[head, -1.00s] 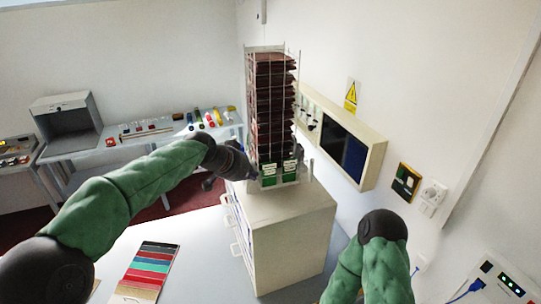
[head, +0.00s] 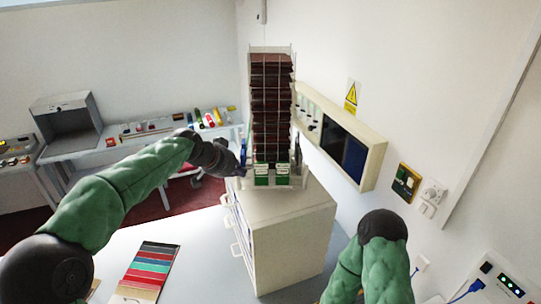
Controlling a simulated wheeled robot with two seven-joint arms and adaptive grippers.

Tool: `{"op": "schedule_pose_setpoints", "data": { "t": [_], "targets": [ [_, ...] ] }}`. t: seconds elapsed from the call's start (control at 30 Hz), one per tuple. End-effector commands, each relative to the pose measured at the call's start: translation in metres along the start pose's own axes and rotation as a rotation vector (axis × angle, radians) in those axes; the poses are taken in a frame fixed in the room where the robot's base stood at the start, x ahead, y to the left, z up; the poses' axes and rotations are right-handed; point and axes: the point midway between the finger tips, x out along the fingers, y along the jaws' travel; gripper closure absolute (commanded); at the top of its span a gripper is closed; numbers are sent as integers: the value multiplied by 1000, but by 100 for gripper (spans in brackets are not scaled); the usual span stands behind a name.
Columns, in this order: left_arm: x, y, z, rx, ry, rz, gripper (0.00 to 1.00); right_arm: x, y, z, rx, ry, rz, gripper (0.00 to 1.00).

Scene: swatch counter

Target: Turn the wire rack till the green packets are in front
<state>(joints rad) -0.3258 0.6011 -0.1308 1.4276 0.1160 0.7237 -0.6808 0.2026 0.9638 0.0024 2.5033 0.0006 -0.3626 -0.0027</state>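The wire rack (head: 271,112) stands on top of a cream drawer cabinet (head: 290,232). The face towards me holds a tall stack of dark brown-red packets, with a short row of green packets (head: 263,176) at its bottom. A sliver of blue shows at the rack's left edge. My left gripper (head: 240,170) is at the rack's lower left side, close to or touching it; its fingers are too small and dark to tell open from shut. My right arm (head: 375,262) shows at the lower right, but its gripper is not in view.
A fan of colour swatches (head: 147,268) lies on the grey counter at the front left. A cream wall cabinet (head: 343,138) with a dark panel is right of the rack. A side bench (head: 150,138) with small coloured items stands behind my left arm.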

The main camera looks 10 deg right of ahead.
Motion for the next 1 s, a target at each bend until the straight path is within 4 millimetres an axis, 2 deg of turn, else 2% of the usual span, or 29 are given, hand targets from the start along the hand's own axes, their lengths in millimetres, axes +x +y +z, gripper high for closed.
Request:
{"op": "schedule_pose_setpoints", "data": {
  "t": [0.37, 0.7, 1.0],
  "targets": [
    [0, -3, 0, 1, 0, 0, 100, -1, 0, 0, 0, 0, 0, 60],
    [-1, -22, 0, 1, 0, 0, 100, -6, -2, 0, 0, 0, 0, 60],
    [-1, -24, 0, 1, 0, 0, 100, -6, -2, 0, 0, 0, 0, 60]
  ]
}}
